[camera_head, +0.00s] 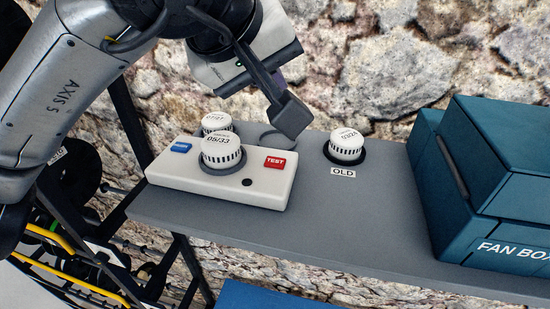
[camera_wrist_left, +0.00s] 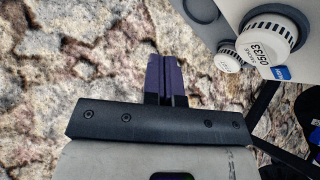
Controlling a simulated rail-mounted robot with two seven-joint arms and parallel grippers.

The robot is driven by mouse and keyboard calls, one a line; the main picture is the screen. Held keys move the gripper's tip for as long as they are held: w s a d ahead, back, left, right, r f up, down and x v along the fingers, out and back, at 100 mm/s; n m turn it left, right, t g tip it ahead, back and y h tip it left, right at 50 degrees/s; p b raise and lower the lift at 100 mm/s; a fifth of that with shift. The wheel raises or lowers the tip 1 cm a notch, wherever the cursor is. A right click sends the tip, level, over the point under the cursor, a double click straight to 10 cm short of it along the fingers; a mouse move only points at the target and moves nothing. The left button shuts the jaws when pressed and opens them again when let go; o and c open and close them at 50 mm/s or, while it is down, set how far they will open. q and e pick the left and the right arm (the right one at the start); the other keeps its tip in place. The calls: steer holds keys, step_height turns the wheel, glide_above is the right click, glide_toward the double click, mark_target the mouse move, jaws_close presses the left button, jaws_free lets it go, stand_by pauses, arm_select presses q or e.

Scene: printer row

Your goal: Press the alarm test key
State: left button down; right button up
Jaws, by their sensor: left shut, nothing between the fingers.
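The red TEST key (camera_head: 275,162) is on the right part of the top of a white alarm unit (camera_head: 262,190), which stands on a grey shelf. A round white detector marked 05/33 (camera_head: 222,152) sits on the unit; it also shows in the wrist view (camera_wrist_left: 268,36). My left gripper (camera_head: 278,76) is above and behind the unit, apart from the key, its fingers mostly hidden by a dark bracket of mine. In the wrist view its purple fingers (camera_wrist_left: 165,75) are together and empty, with the stone wall behind them. The key is outside the wrist view. My right gripper is not in view.
A second white detector (camera_head: 217,122) stands behind the unit. A third (camera_head: 346,146) sits right of it, behind an OLD label (camera_head: 343,172). A teal fan box (camera_head: 500,190) stands at right. The grey shelf (camera_head: 360,215) is clear in front. A stone wall rises behind.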

arm_select(q)
steer(key=shift+f, duration=0.15)
steer(key=b, duration=0.6)
glide_above(271, 161)
step_height(271, 161, down, 7)
steer(key=shift+r, duration=0.15)
steer(key=shift+f+b, duration=0.45)
steer(key=shift+f, duration=0.4)
stand_by(0.9)
steer(key=shift+f, duration=0.2)
